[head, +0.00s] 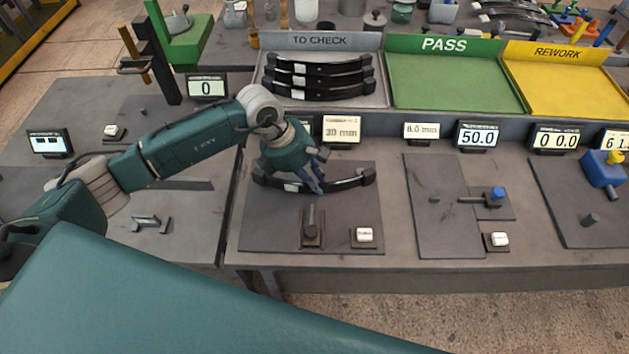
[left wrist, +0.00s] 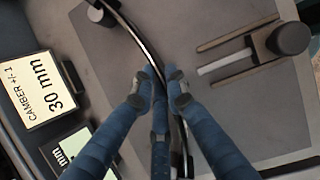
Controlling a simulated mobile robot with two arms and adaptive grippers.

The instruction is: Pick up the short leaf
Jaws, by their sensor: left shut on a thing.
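A black curved leaf (head: 350,183) lies across the dark plate of the 30 mm camber station (head: 270,228) in the head view. Its ends have dark eyes and a small pale label shows on its left part. My left gripper (head: 319,184) comes down onto its middle from above. In the left wrist view the fingers of my left gripper (left wrist: 160,84) are closed on either side of the leaf (left wrist: 135,33). I cannot tell whether the leaf is clear of the plate. My right gripper is not in view.
Several similar leaves (head: 318,77) lie in the grey TO CHECK tray (head: 374,97). The green PASS tray (head: 445,85) and yellow REWORK tray (head: 570,85) look empty. A small post (head: 311,222) and a white button (head: 365,235) stand on the plate's front. Displays line the back.

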